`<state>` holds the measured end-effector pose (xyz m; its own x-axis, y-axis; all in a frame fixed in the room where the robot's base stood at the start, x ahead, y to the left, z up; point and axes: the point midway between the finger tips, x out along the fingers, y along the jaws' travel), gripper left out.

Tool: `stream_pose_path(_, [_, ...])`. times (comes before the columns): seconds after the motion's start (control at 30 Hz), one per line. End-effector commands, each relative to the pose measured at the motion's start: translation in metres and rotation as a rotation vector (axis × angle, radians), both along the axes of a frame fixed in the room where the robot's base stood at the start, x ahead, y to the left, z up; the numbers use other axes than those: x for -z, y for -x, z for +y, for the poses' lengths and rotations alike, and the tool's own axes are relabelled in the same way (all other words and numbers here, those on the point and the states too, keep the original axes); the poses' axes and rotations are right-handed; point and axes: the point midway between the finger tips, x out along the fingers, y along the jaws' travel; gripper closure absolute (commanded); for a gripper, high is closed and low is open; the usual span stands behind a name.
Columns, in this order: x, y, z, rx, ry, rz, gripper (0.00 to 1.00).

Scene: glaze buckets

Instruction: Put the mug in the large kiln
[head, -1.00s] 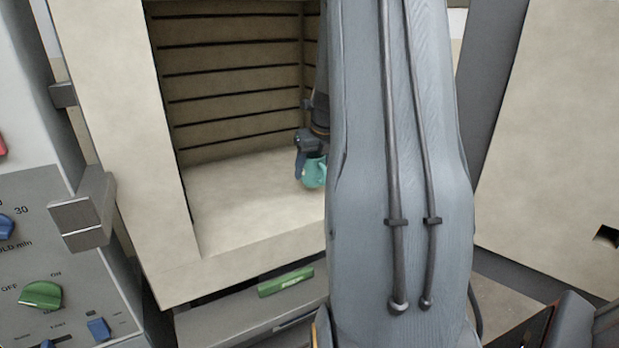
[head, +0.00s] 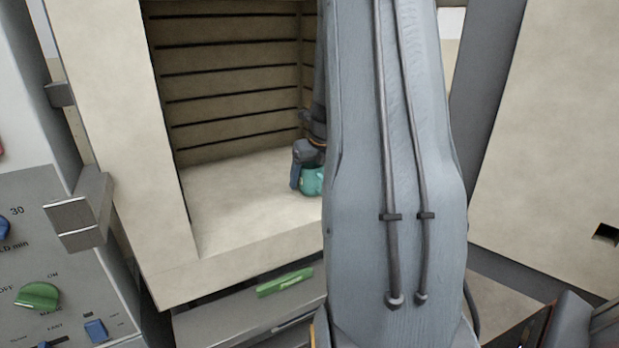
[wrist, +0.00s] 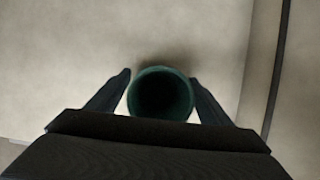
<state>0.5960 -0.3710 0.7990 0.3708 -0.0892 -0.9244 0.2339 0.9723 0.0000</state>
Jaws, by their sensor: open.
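The teal mug (head: 312,181) stands on the pale floor of the large kiln (head: 240,200), toward the right side of the chamber. Part of it is hidden behind my arm in the head view. In the wrist view I look down into the dark opening of the mug (wrist: 160,93). My gripper (head: 300,172) is inside the kiln at the mug. In the wrist view my gripper (wrist: 159,80) is open, with one finger on each side of the mug and a small gap beside each.
The kiln door (head: 555,140) stands open at the right. A control panel (head: 60,270) with knobs is at the left. My arm crosses the kiln's right side. The left part of the kiln floor is clear.

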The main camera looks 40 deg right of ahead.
Motion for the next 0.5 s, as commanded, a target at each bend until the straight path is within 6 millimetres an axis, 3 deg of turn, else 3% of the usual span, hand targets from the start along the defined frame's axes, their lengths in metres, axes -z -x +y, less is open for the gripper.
stream_pose_path(0.17, [-0.017,0.005,0.001,0.001,0.003,-0.003,0.27])
stream_pose_path(0.5, [-0.080,0.030,0.006,0.001,0.003,-0.004,0.27])
